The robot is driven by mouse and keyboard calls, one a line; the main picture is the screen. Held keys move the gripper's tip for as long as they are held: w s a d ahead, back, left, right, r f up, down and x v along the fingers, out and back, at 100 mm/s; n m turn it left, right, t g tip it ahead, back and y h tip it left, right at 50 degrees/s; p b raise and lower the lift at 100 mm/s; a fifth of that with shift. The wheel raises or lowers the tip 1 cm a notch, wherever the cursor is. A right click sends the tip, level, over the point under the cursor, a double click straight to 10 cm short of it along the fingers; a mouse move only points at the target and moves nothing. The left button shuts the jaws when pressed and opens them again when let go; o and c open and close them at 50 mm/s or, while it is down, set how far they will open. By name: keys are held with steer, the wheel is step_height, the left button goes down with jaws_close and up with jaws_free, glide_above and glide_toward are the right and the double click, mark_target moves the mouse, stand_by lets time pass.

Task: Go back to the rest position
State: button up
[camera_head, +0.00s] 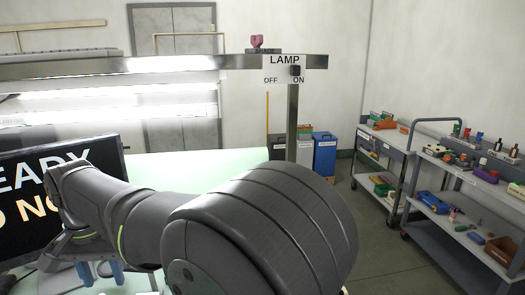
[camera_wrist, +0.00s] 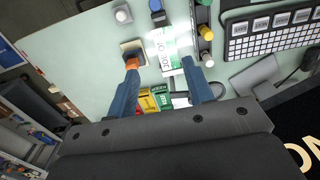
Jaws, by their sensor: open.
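My gripper (camera_wrist: 159,62) is open, with its two blue fingers apart over the pale green bench (camera_wrist: 85,40) in the wrist view. A white and green printed item (camera_wrist: 167,52) lies below, between and beyond the fingertips. A small block with an orange part (camera_wrist: 131,62) is close to the left fingertip; I cannot tell whether they touch. In the head view my arm crosses the bench from lower right to left, and the blue fingers (camera_head: 100,273) point down at the lower left. Most of the bench is hidden behind my arm there.
Yellow, green and red items (camera_wrist: 157,99) lie near the gripper's base. A keyboard (camera_wrist: 270,35) and coloured knobs (camera_wrist: 205,32) are on the right. A monitor (camera_head: 60,185) stands left, a lamp bar (camera_head: 170,66) spans above, and loaded carts (camera_head: 465,190) stand right.

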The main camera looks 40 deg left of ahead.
step_height(320, 180, down, 10)
stand_by(0.4)
steer(key=shift+o, duration=1.3)
steer(key=shift+a, duration=0.1)
steer(key=o, duration=0.9)
steer(key=w+a+r, duration=0.1)
steer(key=w+a, duration=0.5)
steer(key=shift+w+a+r, duration=0.15)
steer(key=shift+w+r, duration=0.15)
steer(key=shift+r, duration=0.1)
step_height(320, 180, down, 10)
steer(key=shift+r, duration=0.15)
step_height(320, 180, up, 10)
